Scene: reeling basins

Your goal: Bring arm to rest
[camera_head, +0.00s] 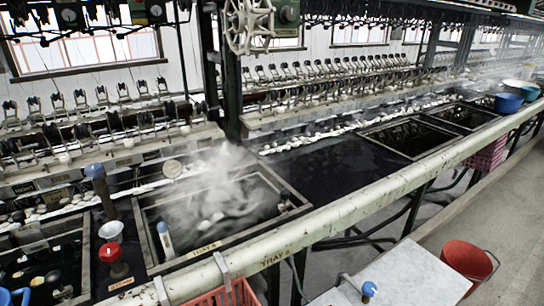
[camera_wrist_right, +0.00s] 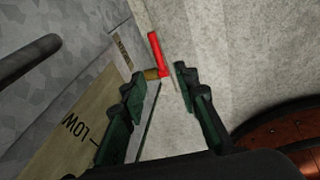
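My right gripper (camera_wrist_right: 158,84) shows in the right wrist view with its two dark green fingers spread apart. A valve with a red lever handle (camera_wrist_right: 157,52) and a brass stem (camera_wrist_right: 152,74) lies just beyond the fingertips. The red handle reaches up past the gap between them. The fingers do not appear closed on it; whether one fingertip touches it I cannot tell. Neither gripper nor arm shows in the head view, and my left gripper is out of sight.
In the right wrist view, a plate marked LOW (camera_wrist_right: 62,138) is beside the left finger, and a dark bar (camera_wrist_right: 28,58) is at upper left. The head view shows a steaming basin (camera_head: 290,208), a long pale rail (camera_head: 340,215) and a red bucket (camera_head: 468,262) on the floor.

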